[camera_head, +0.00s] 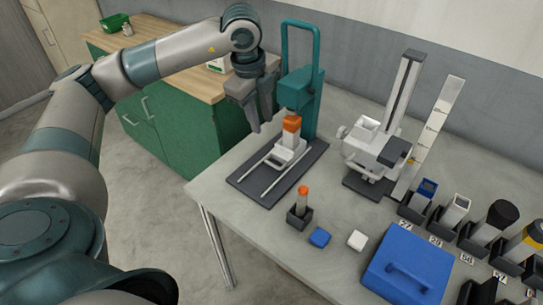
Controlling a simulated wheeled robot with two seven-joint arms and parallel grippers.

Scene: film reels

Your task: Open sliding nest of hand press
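The hand press has a teal frame (317,85) and a dark base plate (241,180) on the grey table. Its white sliding nest (287,154) sits at the rear end of two pale rails, below an orange-topped piece (291,124) under the press head. The rails run forward from it, bare at their front. My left gripper (261,125) points down, just left of the press frame, at about the height of the press head. Its fingers appear apart with nothing between them, and it seems clear of the nest. My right gripper does not show.
A white stand with a column (399,95) is right of the press. In front are a small orange-topped holder (301,208), a blue block (319,237), a white block (357,240) and a blue lidded box (408,267). Several dark holders line the right. A green cabinet (182,120) stands behind left.

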